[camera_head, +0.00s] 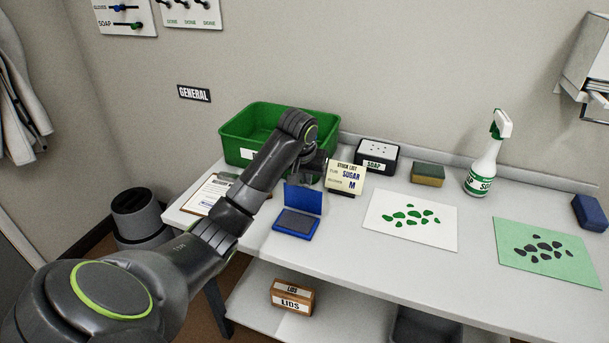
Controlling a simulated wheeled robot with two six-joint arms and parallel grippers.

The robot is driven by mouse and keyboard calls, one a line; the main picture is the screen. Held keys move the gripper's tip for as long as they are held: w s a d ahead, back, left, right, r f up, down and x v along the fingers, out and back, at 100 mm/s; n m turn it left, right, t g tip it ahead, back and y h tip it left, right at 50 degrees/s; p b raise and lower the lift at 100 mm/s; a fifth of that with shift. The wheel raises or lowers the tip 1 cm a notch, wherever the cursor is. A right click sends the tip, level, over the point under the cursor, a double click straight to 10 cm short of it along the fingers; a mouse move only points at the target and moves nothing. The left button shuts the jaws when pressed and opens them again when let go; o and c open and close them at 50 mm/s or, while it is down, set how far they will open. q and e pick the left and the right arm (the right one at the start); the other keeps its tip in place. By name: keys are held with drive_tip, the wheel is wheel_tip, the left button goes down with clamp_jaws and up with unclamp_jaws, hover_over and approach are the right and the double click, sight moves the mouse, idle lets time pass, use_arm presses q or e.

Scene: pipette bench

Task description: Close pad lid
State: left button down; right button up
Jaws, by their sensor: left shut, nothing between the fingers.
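The blue ink pad (295,223) lies on the white bench, left of the middle of the view. Its lid (303,199) stands up, raised at the back edge, so the dark pad surface shows. My left gripper (324,168) is above and behind the pad, near the stock list card and the green bin, apart from the lid. Its fingers are small and partly hidden by the wrist; it is shut with nothing in it. My right gripper is not in view.
A stock list card (345,177) stands right behind the pad. A green bin (236,143), a soap box (377,157), a sponge (428,174) and a spray bottle (484,168) line the back. A white sheet (389,238) lies right of the pad. A clipboard (203,196) lies left.

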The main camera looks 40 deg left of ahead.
use_arm(q)
drive_tip(key=shift+s+r+t+p, duration=0.1)
drive_tip(key=shift+s+t+p, duration=0.2)
drive_tip(key=shift+t, duration=0.3)
